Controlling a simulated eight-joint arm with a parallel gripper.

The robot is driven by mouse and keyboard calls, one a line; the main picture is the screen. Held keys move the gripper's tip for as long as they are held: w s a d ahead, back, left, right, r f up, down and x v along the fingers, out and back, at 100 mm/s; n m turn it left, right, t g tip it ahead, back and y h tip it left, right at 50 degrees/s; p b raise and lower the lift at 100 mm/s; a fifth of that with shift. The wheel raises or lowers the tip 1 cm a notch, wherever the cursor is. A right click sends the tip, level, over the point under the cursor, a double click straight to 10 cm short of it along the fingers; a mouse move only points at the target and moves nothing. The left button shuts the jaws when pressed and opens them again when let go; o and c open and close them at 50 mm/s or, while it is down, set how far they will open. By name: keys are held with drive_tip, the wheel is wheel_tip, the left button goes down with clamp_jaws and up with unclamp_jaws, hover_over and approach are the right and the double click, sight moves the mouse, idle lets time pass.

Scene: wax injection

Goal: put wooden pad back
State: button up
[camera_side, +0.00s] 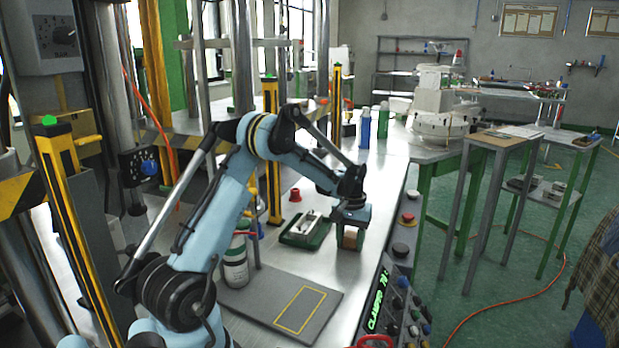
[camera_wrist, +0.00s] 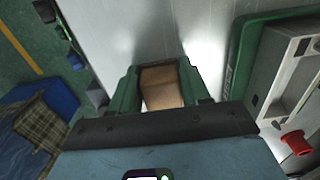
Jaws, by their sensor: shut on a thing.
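The wooden pad (camera_wrist: 160,87) is a tan block between the two green jaws of my gripper (camera_wrist: 160,82) in the wrist view. In the side view the pad (camera_side: 350,238) shows under my wrist, with green jaw parts beside it. My gripper (camera_side: 350,236) is shut on the pad, above the metal worktop (camera_side: 374,210). Whether the pad touches the worktop cannot be told. The pad's far and lower sides are hidden.
A green tray (camera_side: 306,232) with a metal mould (camera_side: 305,224) lies just left of my gripper. A red knob (camera_side: 295,195) is behind it. A grey board (camera_side: 280,308) with a yellow outline lies in front. A control panel (camera_side: 395,300) lines the right edge.

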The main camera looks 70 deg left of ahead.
sight(350, 236)
drive_tip(key=shift+f, duration=0.25)
drive_tip(key=shift+f, duration=0.35)
drive_tip(key=o, duration=1.1)
wheel_tip(350, 236, up, 12)
drive_tip(key=shift+r, duration=0.25)
drive_tip(key=s+d+r+m+t+y, duration=0.1)
drive_tip(key=s+d+r+m+t, duration=0.15)
drive_tip(key=d, duration=0.45)
drive_tip(key=s+d+r+m+t, duration=0.1)
drive_tip(key=d+r+m, duration=0.15)
drive_tip(key=d, duration=0.35)
drive_tip(key=shift+s+d+f+m+t+h, duration=0.15)
drive_tip(key=shift+s+d+f+m+t, duration=0.4)
drive_tip(key=shift+s+d, duration=1.2)
drive_tip(key=shift+s+d+f+m+t+h, duration=0.25)
drive_tip(key=shift+s+d+m+t, duration=0.8)
drive_tip(key=shift+d, duration=1.25)
drive_tip(key=shift+s+d+f+m+t+h, duration=0.1)
drive_tip(key=shift+s+d+f+m+t, duration=0.25)
drive_tip(key=shift+s+d, duration=1.55)
drive_tip(key=shift+w+d+f, duration=0.1)
drive_tip(key=shift+w, duration=0.05)
